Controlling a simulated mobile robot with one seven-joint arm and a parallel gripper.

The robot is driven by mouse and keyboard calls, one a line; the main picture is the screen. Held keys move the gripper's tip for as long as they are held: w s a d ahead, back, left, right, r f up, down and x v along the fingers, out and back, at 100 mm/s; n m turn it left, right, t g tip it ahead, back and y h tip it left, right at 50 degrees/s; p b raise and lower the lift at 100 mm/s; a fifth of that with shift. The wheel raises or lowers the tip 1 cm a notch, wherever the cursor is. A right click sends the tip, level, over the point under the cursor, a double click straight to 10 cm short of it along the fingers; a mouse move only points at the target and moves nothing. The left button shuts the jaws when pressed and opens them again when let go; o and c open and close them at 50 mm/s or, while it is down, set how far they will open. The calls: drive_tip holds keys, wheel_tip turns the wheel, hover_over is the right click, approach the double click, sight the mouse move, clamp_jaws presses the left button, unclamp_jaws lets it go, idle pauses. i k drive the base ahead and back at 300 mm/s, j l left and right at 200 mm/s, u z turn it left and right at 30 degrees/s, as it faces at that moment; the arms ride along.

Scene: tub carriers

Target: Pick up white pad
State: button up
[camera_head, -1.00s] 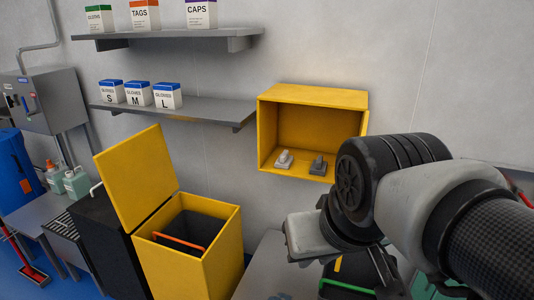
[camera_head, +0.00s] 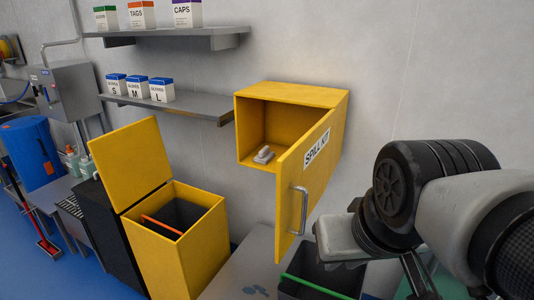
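A small white-grey object (camera_head: 264,154), likely the white pad, sits on the floor of an open yellow wall cabinet (camera_head: 290,91). The cabinet's door (camera_head: 300,190), labelled "SPILL KIT" and fitted with a metal handle, stands partly open. It hides the right part of the inside. My gripper (camera_head: 418,278) is at the lower right, in front of and below the cabinet and apart from the pad. My wrist covers part of it and its fingertips are not clear.
A yellow bin (camera_head: 205,245) with its lid raised stands left of the cabinet. A grey table (camera_head: 235,275) with blue spots lies below the door. Shelves with boxes (camera_head: 180,108) hang at upper left.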

sight(265, 155)
drive_tip(key=j+z, duration=0.25)
drive_tip(key=j, duration=0.45)
drive_tip(key=j+z, duration=0.25)
drive_tip(key=j, duration=0.45)
